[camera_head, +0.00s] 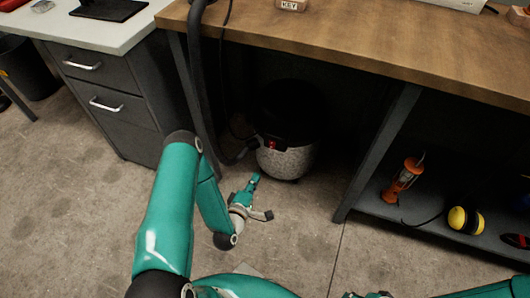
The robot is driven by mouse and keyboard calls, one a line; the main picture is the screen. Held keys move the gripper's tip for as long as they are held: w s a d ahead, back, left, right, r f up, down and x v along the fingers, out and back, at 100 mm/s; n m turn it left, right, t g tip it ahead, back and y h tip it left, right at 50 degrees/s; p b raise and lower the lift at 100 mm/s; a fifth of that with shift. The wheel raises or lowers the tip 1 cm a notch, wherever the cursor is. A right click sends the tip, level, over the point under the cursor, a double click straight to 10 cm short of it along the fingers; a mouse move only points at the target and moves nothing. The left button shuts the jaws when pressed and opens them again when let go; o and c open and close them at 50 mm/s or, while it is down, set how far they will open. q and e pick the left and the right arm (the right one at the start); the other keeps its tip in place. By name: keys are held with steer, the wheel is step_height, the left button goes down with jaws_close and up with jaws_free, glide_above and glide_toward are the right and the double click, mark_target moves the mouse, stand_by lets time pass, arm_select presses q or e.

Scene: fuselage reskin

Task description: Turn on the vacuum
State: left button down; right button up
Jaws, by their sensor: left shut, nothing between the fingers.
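The vacuum (287,161) stands on the floor under the wooden workbench. It has a pale speckled drum and a dark top that is mostly lost in shadow. A small red part (272,143) shows on its front left side, by the dark hose end. My left gripper (254,179) is shut and empty. It is in front of the vacuum, a little below and left of its drum in the picture, and points towards it. A gap seems to remain between them. Of my right arm only pieces show at the bottom edge, and its gripper's jaws cannot be made out.
The wooden workbench (360,45) overhangs the vacuum, with metal legs on both sides. A dark hose hangs at the left leg. A grey drawer cabinet (100,95) stands left. A low shelf at right holds an orange lamp (403,180) and yellow earmuffs (460,219). The front floor is clear.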

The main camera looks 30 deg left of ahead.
mark_target(271, 148)
arm_select(q)
steer(key=b+x, duration=0.3)
steer(key=x, duration=1)
arm_select(e)
step_height(271, 148, down, 3)
steer(key=shift+f, duration=0.1)
